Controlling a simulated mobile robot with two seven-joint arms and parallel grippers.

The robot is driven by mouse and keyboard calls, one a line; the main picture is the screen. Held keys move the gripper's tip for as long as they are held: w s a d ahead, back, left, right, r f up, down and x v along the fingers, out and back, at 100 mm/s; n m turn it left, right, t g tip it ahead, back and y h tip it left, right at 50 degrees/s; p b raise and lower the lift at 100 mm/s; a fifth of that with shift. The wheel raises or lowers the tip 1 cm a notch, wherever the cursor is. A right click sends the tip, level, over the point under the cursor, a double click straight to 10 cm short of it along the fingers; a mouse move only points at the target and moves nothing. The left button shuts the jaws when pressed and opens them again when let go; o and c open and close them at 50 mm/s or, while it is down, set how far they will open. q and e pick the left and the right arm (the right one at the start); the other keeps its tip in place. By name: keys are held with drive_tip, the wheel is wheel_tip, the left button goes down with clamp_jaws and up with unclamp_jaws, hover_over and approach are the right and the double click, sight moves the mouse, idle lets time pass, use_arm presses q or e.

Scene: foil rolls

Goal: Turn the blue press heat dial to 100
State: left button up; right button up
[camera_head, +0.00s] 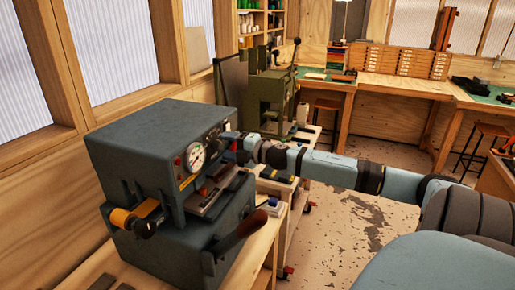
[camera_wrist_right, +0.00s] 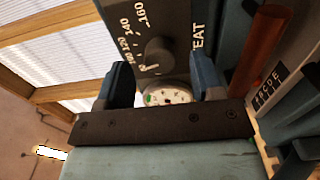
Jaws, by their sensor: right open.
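The blue press (camera_head: 150,140) stands on a wooden bench at left in the head view. In the right wrist view its heat dial (camera_wrist_right: 158,54) is a dark round knob beside white scale numbers and the word HEAT. A pale mark shows at the knob's lower edge; its exact setting is hard to read. My right gripper (camera_head: 232,144) is at the press's front panel. It is open in the right wrist view (camera_wrist_right: 161,72), with its two fingers on either side of the knob, apart from it as far as I can tell. My left gripper is not in view.
A round white gauge (camera_head: 195,156) sits on the press front; it also shows in the right wrist view (camera_wrist_right: 167,95). An orange roll (camera_head: 134,218) and a dark-ended lever (camera_head: 238,232) stick out from the press. A green machine (camera_head: 270,95) stands behind.

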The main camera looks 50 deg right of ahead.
drive_tip(key=v, duration=1.1)
drive_tip(key=shift+s, duration=0.2)
idle(0.4)
drive_tip(key=s+a+f+m+g+h+p, duration=0.1)
drive_tip(key=s+a+f+m, duration=0.3)
drive_tip(key=f, duration=0.4)
drive_tip(key=s+a+f+m+g+h, duration=0.1)
drive_tip(key=s+a+f+m+h, duration=0.2)
drive_tip(key=f, duration=0.5)
drive_tip(key=s+a+f+m+g+p, duration=0.1)
drive_tip(key=s+a+f+m, duration=0.35)
drive_tip(key=f, duration=0.45)
drive_tip(key=s+a+f+m+g, duration=0.1)
drive_tip(key=s+a+f+m, duration=0.1)
drive_tip(key=a, duration=0.6)
drive_tip(key=s+a+f+m+g+y, duration=0.1)
drive_tip(key=s+a+f+m, duration=0.1)
drive_tip(key=a, duration=0.7)
drive_tip(key=s+a+f+m+g+y+p, duration=0.1)
drive_tip(key=s+a+f+m, duration=0.1)
drive_tip(key=a, duration=0.7)
drive_tip(key=shift+f+m, duration=0.35)
drive_tip(key=shift+f, duration=0.4)
drive_tip(key=shift+s, duration=0.1)
